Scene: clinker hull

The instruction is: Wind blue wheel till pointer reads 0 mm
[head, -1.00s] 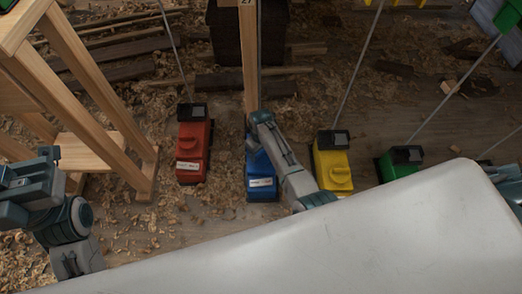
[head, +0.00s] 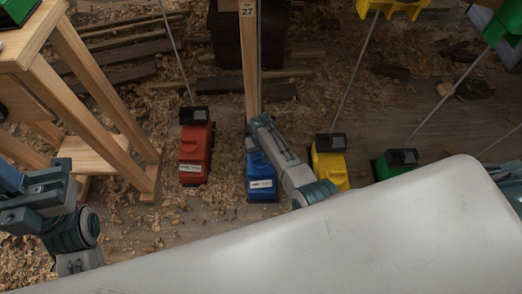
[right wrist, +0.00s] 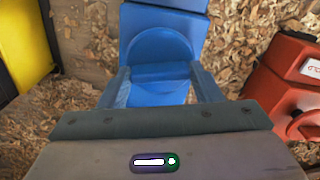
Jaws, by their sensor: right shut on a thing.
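The blue unit (head: 262,188) stands on the floor between a red and a yellow one. Its blue wheel (right wrist: 160,72) shows in the right wrist view as a round disc with a raised grip bar. My right gripper (right wrist: 162,88) is shut on that bar, one finger on each side. In the head view my right gripper (head: 258,150) covers the wheel. A pale wooden post (head: 248,65) marked 27 rises behind the blue unit. I cannot make out a pointer. My left gripper (head: 35,190) is at the left edge; its jaws are not clear.
The red unit (head: 195,155) is left of the blue one. The yellow unit (head: 330,165) and the green unit (head: 396,163) are to the right, each with a thin rod. A wooden stand (head: 105,120) is at left. Wood shavings cover the floor.

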